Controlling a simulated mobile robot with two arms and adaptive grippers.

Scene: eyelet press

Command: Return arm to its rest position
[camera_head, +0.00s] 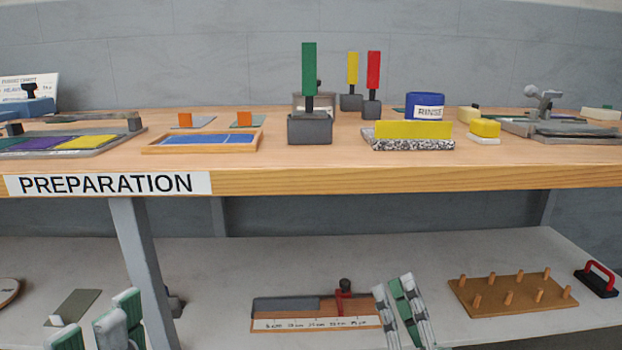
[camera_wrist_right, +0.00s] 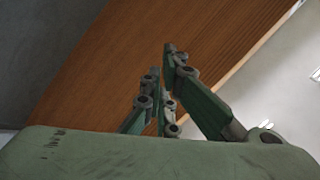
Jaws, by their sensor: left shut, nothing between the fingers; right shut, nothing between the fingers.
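My right gripper (camera_head: 395,283) shows at the lower middle of the head view, in front of the lower shelf and below the table's front edge. Its green and grey fingers point up and are shut with nothing between them. In the right wrist view its fingertips (camera_wrist_right: 162,62) show against brown wood grain, which fills much of the picture. My left gripper (camera_head: 118,308) is at the lower left of the head view, low in front of the shelf, also shut and empty. The rest of both arms is below the picture.
The wooden table (camera_head: 400,180) with its PREPARATION label (camera_head: 108,184) spans the view above both grippers. The lower shelf (camera_head: 215,270) holds a wooden fixture (camera_head: 315,325), a peg board (camera_head: 512,293) and a red-handled block (camera_head: 597,280). A grey table leg (camera_head: 145,270) stands near my left gripper.

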